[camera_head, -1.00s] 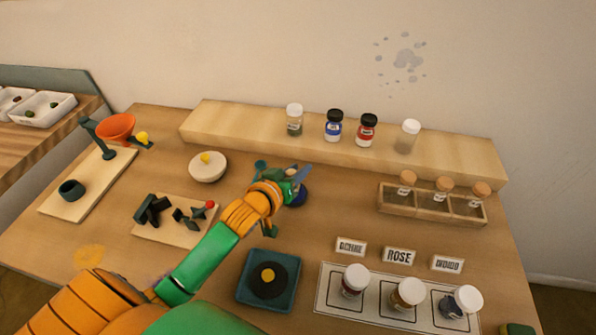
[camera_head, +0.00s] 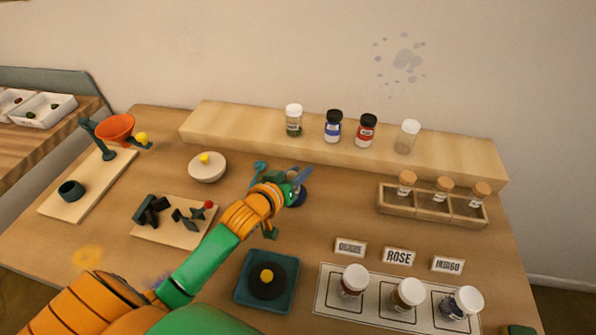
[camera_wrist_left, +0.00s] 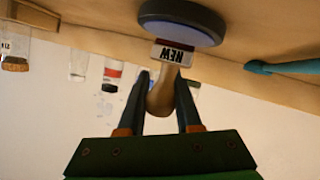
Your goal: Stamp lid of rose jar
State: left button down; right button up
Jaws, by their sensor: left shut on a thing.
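My left gripper (camera_head: 296,187) is over the far middle of the table. In the left wrist view it is shut on the wooden handle of a stamp (camera_wrist_left: 165,90), whose block reads "NEW". A round dark blue pad (camera_wrist_left: 182,22) lies right at the stamp's face; I cannot tell whether they touch. The pad shows partly behind the gripper in the head view (camera_head: 299,199). The rose jar (camera_head: 407,294), white-lidded, stands in the middle cell of the white mat (camera_head: 330,299), before the ROSE card (camera_head: 398,257). My right gripper is not in view.
White-lidded jars stand left (camera_head: 354,280) and right (camera_head: 463,302) of the rose jar. A teal tray (camera_head: 243,297) with a dark disc lies left of the mat. A corked-vial rack (camera_head: 430,208) is at right. Several jars stand on the back shelf (camera_head: 240,122).

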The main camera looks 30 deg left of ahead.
pick_arm(q)
jog(key=shift+f, duration=0.4)
jog(key=shift+r, duration=0.1)
dwell(0.6)
notch_tip(320, 180, up, 7)
jog(key=p, duration=0.7)
jog(key=shift+p, duration=0.4)
